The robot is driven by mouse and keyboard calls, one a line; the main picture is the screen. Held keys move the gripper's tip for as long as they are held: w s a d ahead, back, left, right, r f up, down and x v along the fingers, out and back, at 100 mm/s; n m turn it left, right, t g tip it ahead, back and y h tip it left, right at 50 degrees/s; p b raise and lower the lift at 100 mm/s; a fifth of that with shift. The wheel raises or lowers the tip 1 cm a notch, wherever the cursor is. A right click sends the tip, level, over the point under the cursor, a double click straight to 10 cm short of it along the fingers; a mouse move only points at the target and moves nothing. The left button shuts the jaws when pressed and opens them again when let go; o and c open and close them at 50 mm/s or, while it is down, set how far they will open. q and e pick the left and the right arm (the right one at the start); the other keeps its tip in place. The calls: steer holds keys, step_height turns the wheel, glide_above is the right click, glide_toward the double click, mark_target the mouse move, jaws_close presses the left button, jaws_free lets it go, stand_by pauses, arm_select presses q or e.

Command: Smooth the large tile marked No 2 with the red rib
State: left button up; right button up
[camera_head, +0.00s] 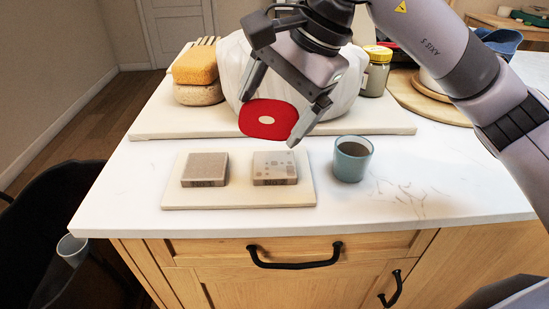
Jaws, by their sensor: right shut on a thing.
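My right gripper (268,121) is shut on the red rib (284,116), a flat rounded piece with a pale hole in its middle. It holds the rib in the air above and behind the two tiles. A plain-looking grey-brown tile (205,166) lies on the left of a pale board (240,199). A second tile (275,163) of similar size, with small marks and dots on top, lies on the right of the board. Both have dark lettering on the front edge, too small to read surely. My left gripper is not in view.
A grey-blue cup (352,162) stands right of the board. Behind are a larger board (165,125), stacked sponges (195,66), a big white wrapped mass (232,65) and a yellow-lidded jar (376,75). The counter's front right (460,190) is clear.

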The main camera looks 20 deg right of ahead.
steer(key=w+r+p, duration=0.1)
steer(key=d+r+p, duration=0.1)
steer(key=p, duration=0.1)
steer(key=shift+w+r, duration=0.1)
steer(key=shift+w, duration=0.25)
steer(key=f, duration=0.2)
steer(key=w+d+f+b, duration=0.1)
steer(key=shift+f, duration=0.35)
steer(key=a+f+b, duration=0.1)
steer(key=f+b, duration=0.1)
steer(key=s+a+f+b, duration=0.1)
steer(key=a+f+b, duration=0.1)
steer(key=shift+s+a+f, duration=0.1)
steer(key=shift+a+f, duration=0.2)
